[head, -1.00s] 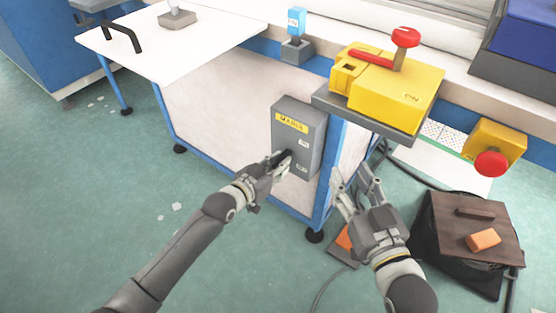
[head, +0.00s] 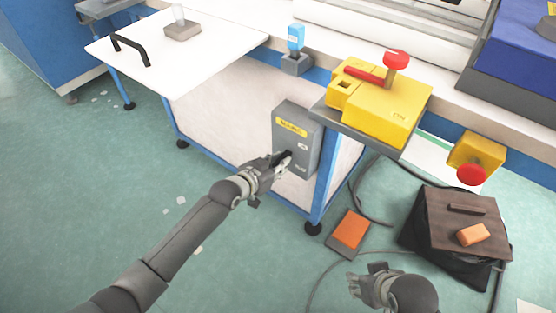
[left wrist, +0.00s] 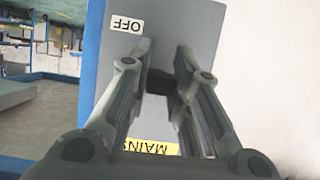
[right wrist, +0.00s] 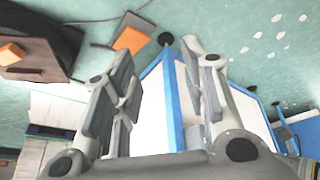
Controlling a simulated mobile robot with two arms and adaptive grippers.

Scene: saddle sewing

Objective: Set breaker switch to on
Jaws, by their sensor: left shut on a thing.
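The grey breaker box (head: 297,125) is on the front of the machine bench, with a yellow MAINS label and two small white labels. The left wrist view shows the box (left wrist: 185,25) upside down, with the OFF label (left wrist: 126,24) at the top. My left gripper (head: 283,160) is at the box front, shut on the dark breaker switch (left wrist: 160,82), which lies between its fingers. The fingers hide much of the switch, so its exact position is hard to tell. My right gripper (head: 357,283) is low over the floor, open and empty; its fingers (right wrist: 163,65) stand apart.
A yellow control unit (head: 385,105) with a red knob stands right of the box. A red button on a yellow housing (head: 472,155) is further right. An orange pedal (head: 350,230), cables and a dark stand (head: 470,215) are on the floor. The left floor is open.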

